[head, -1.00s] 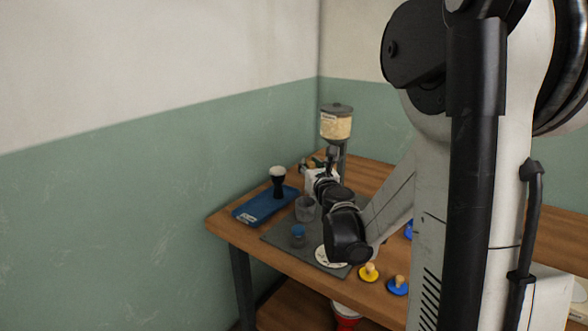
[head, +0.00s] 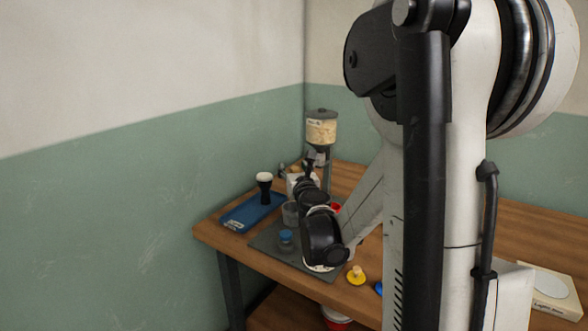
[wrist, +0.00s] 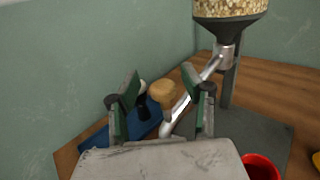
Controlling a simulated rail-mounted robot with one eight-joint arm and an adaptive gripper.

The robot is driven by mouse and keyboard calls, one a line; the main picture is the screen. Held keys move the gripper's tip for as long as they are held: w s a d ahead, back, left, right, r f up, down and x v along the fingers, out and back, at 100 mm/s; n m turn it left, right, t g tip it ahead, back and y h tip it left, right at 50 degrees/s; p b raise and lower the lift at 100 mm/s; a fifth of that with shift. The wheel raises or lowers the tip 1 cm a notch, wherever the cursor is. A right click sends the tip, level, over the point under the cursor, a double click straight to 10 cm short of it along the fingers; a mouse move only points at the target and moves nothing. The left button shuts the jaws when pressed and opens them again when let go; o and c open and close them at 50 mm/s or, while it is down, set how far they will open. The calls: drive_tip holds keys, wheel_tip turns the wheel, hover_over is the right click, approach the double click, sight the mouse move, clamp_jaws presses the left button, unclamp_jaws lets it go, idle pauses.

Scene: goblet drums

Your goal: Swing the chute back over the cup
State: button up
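The hopper (wrist: 230,12) with pale grains stands on a post at the top right of the wrist view; it also shows in the head view (head: 321,130). Its metal chute (wrist: 178,120) slopes down and left from the hopper's neck. A round wooden knob (wrist: 163,94) appears between the fingers of my gripper (wrist: 160,86), which is open with green pads apart. The right finger overlaps the chute in the picture; contact cannot be told. A red cup (wrist: 262,167) stands at lower right, apart from the chute.
A blue tray (head: 238,217) bearing a black goblet drum (head: 264,188) lies at the table's left. A yellow knobbed disc (head: 356,279) lies near the front edge. Walls stand behind the table.

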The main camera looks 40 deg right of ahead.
drive_tip(key=v, duration=1.2)
idle(0.4)
drive_tip(key=s+a+r+n+g+y+p, duration=0.15)
drive_tip(key=a+n+y, duration=0.35)
drive_tip(key=a+n, duration=0.55)
drive_tip(key=s+a+r+n+g+y+p, duration=0.15)
drive_tip(key=a+n+y, duration=0.25)
drive_tip(key=a+n, duration=0.7)
drive_tip(key=s+a+f+n+g+p, duration=0.1)
drive_tip(key=s+f+n+g, duration=0.1)
drive_tip(key=s+n, duration=0.6)
drive_tip(key=s+a+f+n+g+h+p, duration=0.1)
drive_tip(key=s+n+g, duration=0.3)
drive_tip(key=s+n, duration=0.5)
drive_tip(key=shift+f+n+h, duration=0.3)
drive_tip(key=shift+f+n, duration=0.05)
drive_tip(key=shift+n, duration=0.8)
